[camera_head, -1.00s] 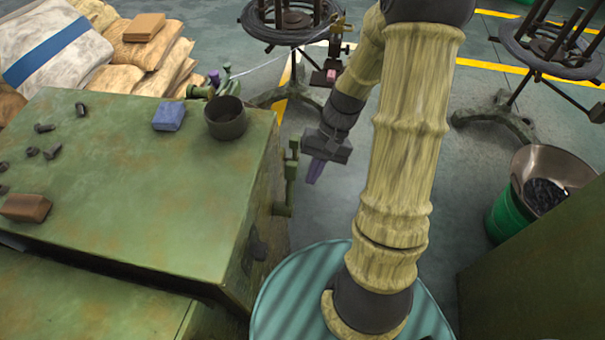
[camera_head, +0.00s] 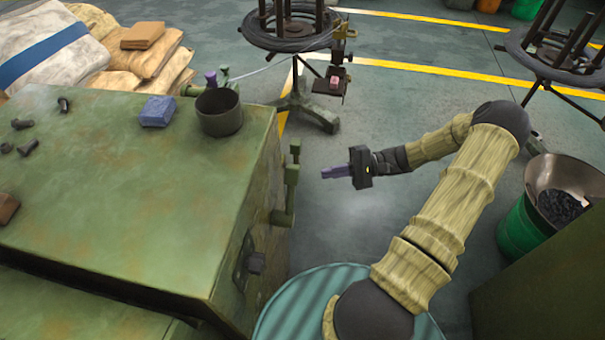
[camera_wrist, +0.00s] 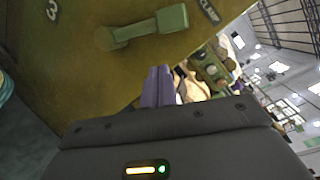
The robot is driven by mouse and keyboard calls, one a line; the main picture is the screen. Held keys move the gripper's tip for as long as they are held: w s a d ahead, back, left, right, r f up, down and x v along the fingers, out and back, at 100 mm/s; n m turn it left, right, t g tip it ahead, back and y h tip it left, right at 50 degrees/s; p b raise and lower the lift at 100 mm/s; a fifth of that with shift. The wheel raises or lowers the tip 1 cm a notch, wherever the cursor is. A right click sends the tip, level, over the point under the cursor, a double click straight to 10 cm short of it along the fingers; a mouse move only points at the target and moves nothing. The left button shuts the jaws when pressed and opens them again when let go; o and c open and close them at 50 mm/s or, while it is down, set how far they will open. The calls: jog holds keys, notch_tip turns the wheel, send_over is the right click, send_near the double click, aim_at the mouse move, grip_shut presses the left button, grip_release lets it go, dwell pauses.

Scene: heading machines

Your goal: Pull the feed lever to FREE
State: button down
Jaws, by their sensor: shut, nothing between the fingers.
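The machine (camera_head: 140,200) is a worn green box on the left in the head view. A green lever (camera_head: 291,178) stands out from its right side face. In the wrist view a green lever (camera_wrist: 150,27) shows at the top, beside a partly cut-off label that seems to begin "CLAM". No FREE mark is readable. My gripper (camera_head: 328,173) has purple fingers, shut and empty. It is to the right of the lever in the head view, pointing toward the machine, with a visible gap. In the wrist view the fingers (camera_wrist: 157,87) are below the lever, apart from it in the picture.
A dark cup (camera_head: 219,113), a blue block (camera_head: 157,111) and loose bolts lie on the machine top. A wire reel stand (camera_head: 300,105) stands behind. A green bin (camera_head: 522,232) is at right. Floor around my gripper is clear.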

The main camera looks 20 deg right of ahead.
jog(key=d+t, duration=0.1)
jog(key=w+d+t+y, duration=0.1)
jog(key=d+f+m+t+b, duration=0.1)
jog(key=shift+w+d+f, duration=0.1)
jog(key=shift+w+d, duration=0.15)
jog(key=shift+d, duration=0.1)
jog(key=shift+a, duration=0.15)
jog(key=a+r, duration=0.3)
jog(key=a, duration=0.8)
jog(key=shift+p, duration=0.3)
jog(key=shift+r, duration=0.2)
